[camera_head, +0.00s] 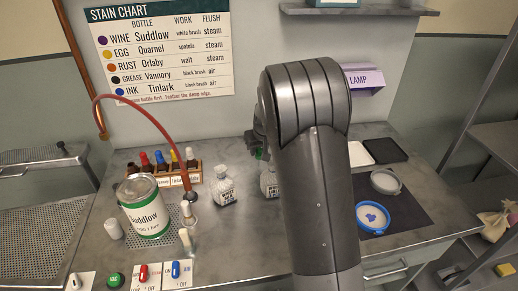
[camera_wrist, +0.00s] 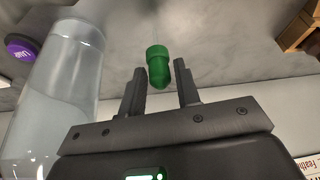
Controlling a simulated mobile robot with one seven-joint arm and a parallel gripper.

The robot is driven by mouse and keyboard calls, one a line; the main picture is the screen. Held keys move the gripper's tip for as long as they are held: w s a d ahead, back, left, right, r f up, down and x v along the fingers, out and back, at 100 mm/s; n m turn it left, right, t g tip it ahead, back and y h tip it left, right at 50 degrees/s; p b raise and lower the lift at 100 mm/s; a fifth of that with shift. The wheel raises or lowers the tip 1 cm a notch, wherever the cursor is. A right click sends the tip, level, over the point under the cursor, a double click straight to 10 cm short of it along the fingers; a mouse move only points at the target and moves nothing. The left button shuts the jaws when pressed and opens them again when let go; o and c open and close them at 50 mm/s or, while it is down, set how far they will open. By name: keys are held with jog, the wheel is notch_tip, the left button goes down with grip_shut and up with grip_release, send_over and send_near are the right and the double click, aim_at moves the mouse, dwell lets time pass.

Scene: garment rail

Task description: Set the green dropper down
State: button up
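The green dropper (camera_wrist: 158,67) shows in the wrist view between the two fingertips of my gripper (camera_wrist: 160,85), its rounded bulb towards the palm. A strip of background shows between the dropper and the right finger, and a thinner one by the left finger, so the fingers look open around it. What is under the dropper is hidden. In the head view my gripper (camera_head: 259,138) is mostly behind my arm, and a bit of green shows just below it, near a white-labelled bottle (camera_head: 268,181).
A dropper rack (camera_head: 168,179) with several coloured droppers stands to the left, near another labelled bottle (camera_head: 224,186) and the Suddlow can (camera_head: 145,210). In the wrist view a clear vessel (camera_wrist: 60,90) is close on the left. A dark mat (camera_head: 395,208) with dishes lies to the right.

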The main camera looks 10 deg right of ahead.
jog(key=shift+o, duration=1.3)
jog(key=shift+r, duration=0.1)
jog(key=a+v, duration=0.1)
jog(key=v, duration=1.1)
jog(key=s+d+r+m, duration=0.1)
jog(key=s+r, duration=0.3)
jog(key=s, duration=0.4)
jog(key=s+r, duration=0.4)
jog(key=s, duration=0.5)
jog(key=s+f+m+t, duration=0.1)
jog(key=s+f, duration=0.1)
jog(key=s, duration=1.6)
jog(key=shift+d+h, duration=0.3)
